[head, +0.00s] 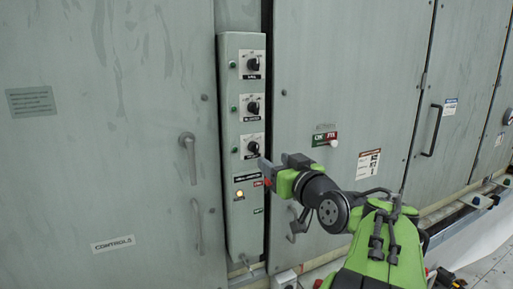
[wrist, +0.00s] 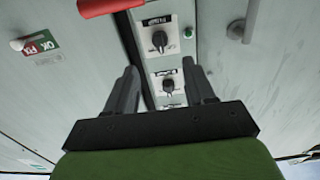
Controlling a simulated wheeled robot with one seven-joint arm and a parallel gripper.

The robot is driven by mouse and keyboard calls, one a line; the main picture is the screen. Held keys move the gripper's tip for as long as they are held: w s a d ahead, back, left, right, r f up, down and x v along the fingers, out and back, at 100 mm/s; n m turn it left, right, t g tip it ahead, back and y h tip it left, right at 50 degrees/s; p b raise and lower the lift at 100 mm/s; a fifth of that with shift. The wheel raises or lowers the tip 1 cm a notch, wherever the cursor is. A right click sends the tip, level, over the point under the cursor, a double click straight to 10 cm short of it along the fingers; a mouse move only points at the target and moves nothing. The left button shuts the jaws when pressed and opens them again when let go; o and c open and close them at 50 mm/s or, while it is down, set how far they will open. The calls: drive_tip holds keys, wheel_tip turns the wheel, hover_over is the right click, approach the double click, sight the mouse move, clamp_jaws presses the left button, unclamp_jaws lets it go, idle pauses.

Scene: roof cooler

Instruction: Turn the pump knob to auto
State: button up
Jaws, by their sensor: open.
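A narrow control panel (head: 233,120) carries three black knobs on white plates. The top knob (head: 252,64), middle knob (head: 253,107) and bottom knob (head: 252,148) stand in a column. Their labels are too small to read surely, so I cannot confirm which is the pump knob. My gripper (head: 266,172) is just right of and below the bottom knob. The wrist view, which looks upside down, shows my open, empty gripper (wrist: 160,70) with the bottom knob (wrist: 160,41) and middle knob (wrist: 168,85) seen between and beyond the fingers. No contact with a knob is visible.
Small green lights sit beside the knobs, and an orange light (head: 240,194) glows below. A door handle (head: 190,155) is left of the panel. A green and red sign (head: 325,138) is on the right door. A red part (wrist: 110,5) shows at the wrist view's top edge.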

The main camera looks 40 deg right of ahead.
sight(257, 149)
drive_tip(key=p+x, duration=0.2)
drive_tip(key=x, duration=0.7)
drive_tip(key=shift+w+d, duration=0.15)
drive_tip(key=shift+w, duration=0.05)
drive_tip(key=shift+c, duration=0.5)
drive_tip(key=shift+f, duration=0.1)
clamp_jaws()
